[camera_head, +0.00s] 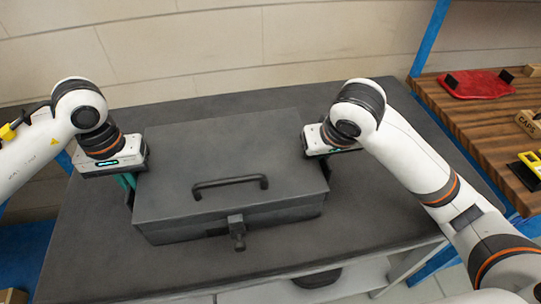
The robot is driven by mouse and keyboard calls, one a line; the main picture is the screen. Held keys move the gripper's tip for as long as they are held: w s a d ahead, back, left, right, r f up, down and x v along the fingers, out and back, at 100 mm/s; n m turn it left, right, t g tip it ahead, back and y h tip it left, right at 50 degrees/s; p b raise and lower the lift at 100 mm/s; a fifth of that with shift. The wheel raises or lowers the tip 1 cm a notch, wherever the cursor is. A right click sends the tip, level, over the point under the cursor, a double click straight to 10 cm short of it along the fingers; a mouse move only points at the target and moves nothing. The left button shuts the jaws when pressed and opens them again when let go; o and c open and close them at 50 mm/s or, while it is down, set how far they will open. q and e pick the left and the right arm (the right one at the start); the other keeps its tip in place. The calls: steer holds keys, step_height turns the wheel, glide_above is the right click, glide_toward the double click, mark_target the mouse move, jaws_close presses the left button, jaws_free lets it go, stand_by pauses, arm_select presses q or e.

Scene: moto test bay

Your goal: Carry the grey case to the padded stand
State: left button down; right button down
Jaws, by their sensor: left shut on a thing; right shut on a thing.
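The grey case (170,185) is closed, with a dark handle on its lid and a latch at the front. It appears to rest on a dark grey table top (375,225); I cannot tell whether it is lifted. My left gripper (128,190) is shut at the case's left side, its fingers mostly hidden under the wrist. My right gripper (327,168) is shut at the case's right side, its fingers largely hidden behind the wrist. No padded stand can be made out.
A wooden-topped bench (465,135) with a blue frame stands at the right. A block wall rises behind the table. Bare table top lies in front of the case.

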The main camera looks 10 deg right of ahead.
arm_select(q)
steer(key=shift+f, duration=0.3)
arm_select(e)
steer(key=shift+f, duration=0.3)
arm_select(q)
steer(key=c, duration=2)
jaws_free()
steer(key=shift+f+b, duration=0.2)
steer(key=shift+b, duration=0.15)
arm_select(e)
steer(key=c, duration=2)
jaws_free()
steer(key=shift+f, duration=0.2)
arm_select(q)
steer(key=o, duration=0.4)
steer(key=shift+r, duration=0.15)
arm_select(e)
steer(key=o, duration=0.4)
steer(key=shift+r, duration=0.15)
arm_select(q)
steer(key=shift+o, duration=0.2)
arm_select(e)
steer(key=shift+o, duration=0.2)
